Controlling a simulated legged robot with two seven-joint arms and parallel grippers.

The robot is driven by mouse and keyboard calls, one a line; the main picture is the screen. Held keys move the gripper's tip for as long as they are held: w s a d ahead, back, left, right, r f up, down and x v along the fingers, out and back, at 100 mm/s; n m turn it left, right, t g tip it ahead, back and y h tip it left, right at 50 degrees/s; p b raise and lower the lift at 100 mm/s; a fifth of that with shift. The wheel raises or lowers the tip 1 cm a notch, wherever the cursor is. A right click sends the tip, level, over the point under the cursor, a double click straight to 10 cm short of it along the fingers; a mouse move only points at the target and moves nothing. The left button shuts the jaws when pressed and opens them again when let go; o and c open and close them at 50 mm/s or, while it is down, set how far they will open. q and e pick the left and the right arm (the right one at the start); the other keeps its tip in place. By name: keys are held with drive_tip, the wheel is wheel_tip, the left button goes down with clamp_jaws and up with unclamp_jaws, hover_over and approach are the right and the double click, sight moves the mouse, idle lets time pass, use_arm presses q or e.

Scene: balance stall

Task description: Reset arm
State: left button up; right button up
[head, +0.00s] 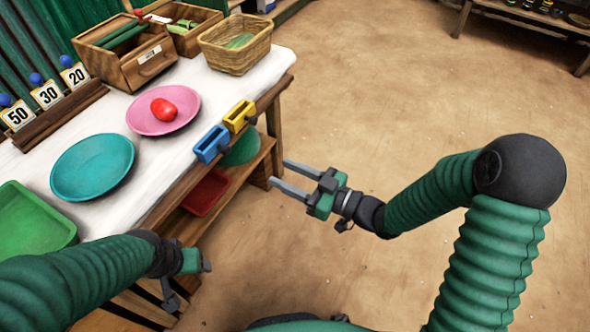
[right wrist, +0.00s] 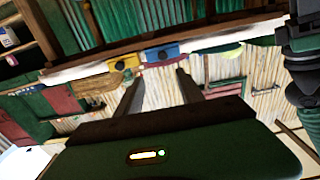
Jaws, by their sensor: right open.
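My right gripper (head: 287,180) is open and empty over the floor, to the right of the table's front edge. Its two fingers also show in the right wrist view (right wrist: 158,88), with nothing between them. My left gripper (head: 187,280) is low at the near edge of the table; its fingers are partly seen and I cannot tell their opening. A red object (head: 164,109) lies on the pink plate (head: 150,126). The teal plate (head: 93,167) beside it is empty.
The table (head: 170,180) also bears a green tray (head: 30,225), wooden boxes (head: 125,68), a wicker basket (head: 235,55) and number cards (head: 47,95). A blue holder (head: 211,144) and a yellow holder (head: 239,116) are on its front edge.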

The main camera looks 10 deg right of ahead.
drive_tip(key=shift+v, duration=1.2)
drive_tip(key=w+d+f+m+g+h, duration=0.15)
drive_tip(key=d+f+m+h, duration=0.35)
drive_tip(key=d+f+h, duration=0.5)
drive_tip(key=s+d+m+g+h, duration=0.35)
drive_tip(key=s+m+g, duration=0.2)
drive_tip(key=s, duration=0.75)
wheel_tip(320, 180, up, 33)
drive_tip(key=s+a+g+p, duration=0.1)
drive_tip(key=p, duration=3.2)
drive_tip(key=shift+s+h, duration=0.35)
